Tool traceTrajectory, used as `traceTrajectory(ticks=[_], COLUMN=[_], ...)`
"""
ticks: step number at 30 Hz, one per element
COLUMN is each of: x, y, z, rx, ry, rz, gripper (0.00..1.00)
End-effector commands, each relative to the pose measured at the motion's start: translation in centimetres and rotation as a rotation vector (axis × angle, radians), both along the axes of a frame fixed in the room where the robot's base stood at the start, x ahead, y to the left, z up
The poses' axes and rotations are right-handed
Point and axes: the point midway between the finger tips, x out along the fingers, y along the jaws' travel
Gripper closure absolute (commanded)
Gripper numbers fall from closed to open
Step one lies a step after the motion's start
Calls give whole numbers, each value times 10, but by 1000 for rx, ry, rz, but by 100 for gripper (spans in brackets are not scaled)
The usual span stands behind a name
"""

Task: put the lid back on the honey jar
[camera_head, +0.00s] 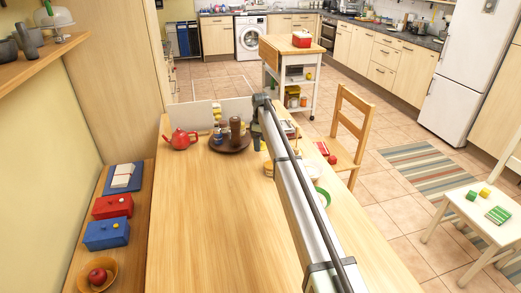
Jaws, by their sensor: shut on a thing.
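My gripper (257,143) is a small dark shape at the far end of my arm, hanging over the table just right of the brown tray. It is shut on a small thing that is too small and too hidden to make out. A small yellow item (268,168) stands on the table just below it in the picture, partly behind my arm. It may be the honey jar, but I cannot tell. I cannot pick out the lid.
A white dish (312,168) and a green-rimmed bowl (323,194) lie right of my arm. The table's near left is bare. A wooden chair (349,130) stands at the right.

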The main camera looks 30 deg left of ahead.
Motion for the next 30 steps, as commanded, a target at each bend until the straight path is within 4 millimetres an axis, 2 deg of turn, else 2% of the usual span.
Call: traceTrajectory(ticks=[3,7,12,19,24,26,30], x=[1,4,-7,-41,-68,-74,-72], y=[0,-6,-27,-67,-90,-94,-93], z=[21,40,57,74,78,77,76], rx=[1,4,13,21,14,6,0], ry=[-2,-3,-15,-25,-16,-7,3], rz=[-1,-7,-15,-20,5,25,56], gripper=[50,50,50,50,50,50,50])
